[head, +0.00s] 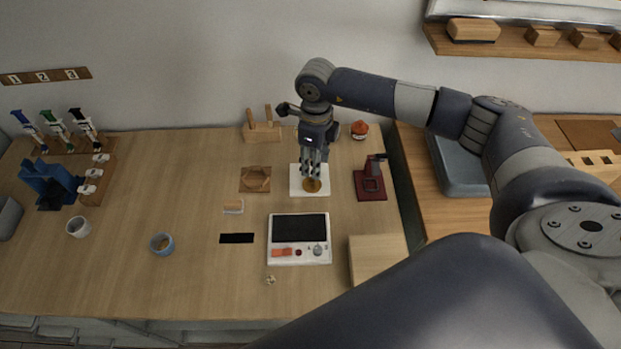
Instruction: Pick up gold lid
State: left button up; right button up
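The gold lid (311,186) is a small round gold-brown piece on a white square mat (297,190) near the back middle of the table. My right gripper (314,174) points straight down directly over the lid, its fingertips at or just above it. The fingers partly cover the lid's far side. They look close together, but I cannot tell whether they are touching the lid or shut on it. My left gripper is not in view.
A dark red stand (371,186) is close on the right. A wooden holder (263,131) and an orange-red jar (359,129) stand behind. A white device (299,252) lies in front, with a wooden block (377,258) beside it.

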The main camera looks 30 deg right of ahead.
aim_at(312, 182)
jog(key=shift+f, duration=0.5)
jog(key=f, duration=0.1)
jog(key=f+p, duration=0.1)
jog(key=f, duration=0.1)
jog(key=f+p, duration=0.1)
jog(key=f, duration=0.1)
jog(key=shift+a, duration=0.4)
jog(key=shift+w+f, duration=0.1)
jog(key=shift+f, duration=0.25)
jog(key=shift+c, duration=0.4)
jog(key=c, duration=0.7)
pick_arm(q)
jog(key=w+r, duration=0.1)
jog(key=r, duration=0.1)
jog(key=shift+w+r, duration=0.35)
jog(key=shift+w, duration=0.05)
pick_arm(e)
jog(key=shift+c, duration=0.4)
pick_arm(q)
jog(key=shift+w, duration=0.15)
